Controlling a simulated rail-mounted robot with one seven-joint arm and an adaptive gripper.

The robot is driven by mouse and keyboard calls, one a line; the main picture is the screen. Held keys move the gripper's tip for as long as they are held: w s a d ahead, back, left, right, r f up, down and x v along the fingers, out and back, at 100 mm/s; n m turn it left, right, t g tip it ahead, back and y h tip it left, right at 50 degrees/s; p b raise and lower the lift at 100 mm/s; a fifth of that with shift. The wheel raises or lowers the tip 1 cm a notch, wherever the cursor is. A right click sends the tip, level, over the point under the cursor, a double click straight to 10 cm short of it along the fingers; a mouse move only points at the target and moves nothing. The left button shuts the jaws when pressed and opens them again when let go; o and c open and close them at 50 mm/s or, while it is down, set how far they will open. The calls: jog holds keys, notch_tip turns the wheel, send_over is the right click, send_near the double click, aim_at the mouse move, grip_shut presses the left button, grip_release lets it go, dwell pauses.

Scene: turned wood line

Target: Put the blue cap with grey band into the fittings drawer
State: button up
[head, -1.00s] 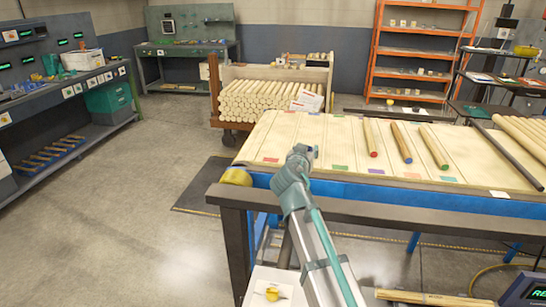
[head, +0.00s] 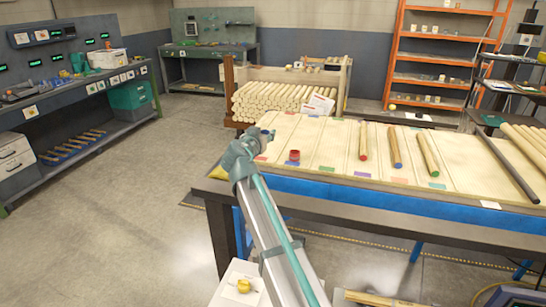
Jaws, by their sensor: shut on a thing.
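My gripper (head: 263,134) is at the end of my raised arm, seen from behind in front of the left end of the wooden table. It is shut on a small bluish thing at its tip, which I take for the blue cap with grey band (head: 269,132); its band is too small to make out. A grey drawer unit (head: 14,160) stands under the left workbench, far to the left of my gripper. Its drawers look shut, and I cannot read which one is the fittings drawer.
A red cap (head: 294,156) stands on the slatted wooden table (head: 335,135), where several dowels lie. A cart of round stock (head: 270,103) stands behind it. The left workbench (head: 85,83) carries bins. The floor (head: 130,200) between bench and table is clear.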

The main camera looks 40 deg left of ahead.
jog(key=shift+a, duration=0.2)
jog(key=w+a+f+p, duration=0.2)
jog(key=w+a+f, duration=0.2)
jog(key=w+a+f+p, duration=0.3)
jog(key=w+a+f, duration=0.1)
jog(key=w, duration=0.1)
jog(key=shift+w+a+f, duration=0.3)
jog(key=shift+f, duration=0.05)
jog(key=shift+w+a+f+p, duration=0.3)
jog(key=shift+w+a+f, duration=0.05)
jog(key=shift+f, duration=0.25)
jog(key=shift+f+p, duration=0.4)
jog(key=shift+f+b, duration=0.4)
jog(key=shift+f, duration=0.65)
jog(key=shift+f+b, duration=0.2)
jog(key=shift+b, duration=0.25)
jog(key=o, duration=0.8)
jog(key=shift+c, duration=0.2)
